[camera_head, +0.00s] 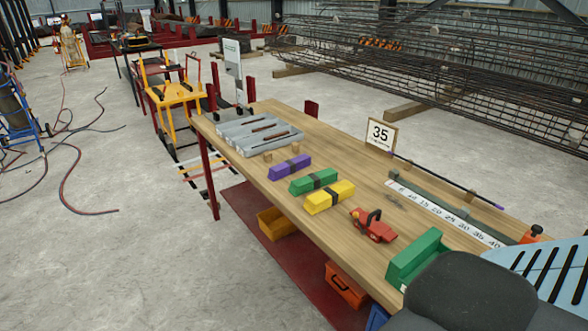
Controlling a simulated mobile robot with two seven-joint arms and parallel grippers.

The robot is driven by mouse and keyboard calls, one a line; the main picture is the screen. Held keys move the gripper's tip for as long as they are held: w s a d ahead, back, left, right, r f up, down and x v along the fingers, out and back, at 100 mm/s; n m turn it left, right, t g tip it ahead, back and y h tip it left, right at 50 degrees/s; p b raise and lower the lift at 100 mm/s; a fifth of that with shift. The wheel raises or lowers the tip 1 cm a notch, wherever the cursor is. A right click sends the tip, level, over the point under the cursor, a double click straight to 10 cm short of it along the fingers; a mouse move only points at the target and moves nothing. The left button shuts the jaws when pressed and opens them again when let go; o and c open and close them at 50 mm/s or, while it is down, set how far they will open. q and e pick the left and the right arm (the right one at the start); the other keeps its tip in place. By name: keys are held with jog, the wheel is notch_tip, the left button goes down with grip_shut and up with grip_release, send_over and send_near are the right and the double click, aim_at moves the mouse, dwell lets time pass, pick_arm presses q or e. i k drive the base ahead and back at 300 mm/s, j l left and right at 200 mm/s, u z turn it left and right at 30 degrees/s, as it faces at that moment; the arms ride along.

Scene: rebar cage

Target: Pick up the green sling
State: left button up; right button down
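The green sling (314,181) is a folded green bundle with a dark band around its middle. It lies on the wooden workbench (345,155), between a purple bundle (290,167) and a yellow bundle (330,197), each also with a dark band. Neither of my grippers shows in the head view. A dark rounded shape at the bottom right, likely part of my own body, covers the near end of the bench.
A grey tray (236,139) with rods stands left of the bundles. A red tool (373,225), a green box-like piece (415,258), a numbered strip (445,213) and a "35" sign (381,134) are also on the bench. Rebar cages (440,75) lie behind.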

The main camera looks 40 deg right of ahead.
aim_at(315, 181)
jog(key=i, duration=2.35)
jog(key=i+j+z, duration=0.1)
jog(key=i, duration=1.05)
jog(key=z, duration=4.6)
